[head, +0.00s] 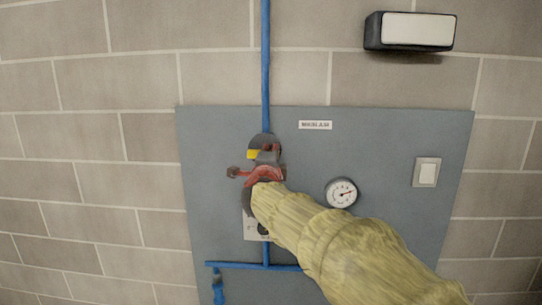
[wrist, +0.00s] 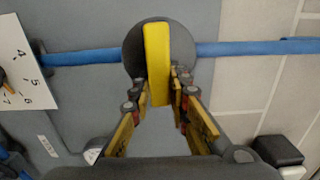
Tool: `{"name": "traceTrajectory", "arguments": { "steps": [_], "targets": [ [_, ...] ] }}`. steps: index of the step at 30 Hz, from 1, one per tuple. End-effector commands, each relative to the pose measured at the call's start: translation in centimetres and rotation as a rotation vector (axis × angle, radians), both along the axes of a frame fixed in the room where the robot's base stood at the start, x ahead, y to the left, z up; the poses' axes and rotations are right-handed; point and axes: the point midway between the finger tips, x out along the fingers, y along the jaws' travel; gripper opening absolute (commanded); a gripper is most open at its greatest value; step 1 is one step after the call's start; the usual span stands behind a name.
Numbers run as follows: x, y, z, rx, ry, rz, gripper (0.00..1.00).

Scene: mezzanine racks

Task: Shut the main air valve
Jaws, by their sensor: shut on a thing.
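The valve has a dark round body (head: 270,141) on a vertical blue pipe (head: 265,60). Its yellow handle (wrist: 157,50) lies crosswise to the pipe in the wrist view; the left end of the handle (head: 252,154) shows in the head view. My gripper (wrist: 163,88) is shut on the handle, with one finger on each side of its near part. In the head view my gripper (head: 264,166) and forearm cover the lower part of the valve.
A grey panel (head: 385,140) carries a small label (head: 315,125), a round gauge (head: 341,193) and a switch (head: 427,172). A white numbered plate (wrist: 25,75) is beside the valve. A black-and-white box (head: 409,32) juts from the brick wall above.

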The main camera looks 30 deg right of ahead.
Motion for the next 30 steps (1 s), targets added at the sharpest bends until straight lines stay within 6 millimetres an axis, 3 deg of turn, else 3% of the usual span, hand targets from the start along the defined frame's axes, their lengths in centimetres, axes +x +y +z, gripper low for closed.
{"name": "traceTrajectory", "arguments": {
  "steps": [10,20,25,30],
  "targets": [
    [0.0,0.0,-0.2,0.001,0.002,0.000,0.36],
    [-0.1,0.1,-0.1,0.001,0.001,0.000,0.36],
    [-1.6,1.1,0.0,0.000,0.000,0.001,0.36],
    [-4.4,3.1,0.1,0.000,-0.001,0.002,0.36]
  ]
}}
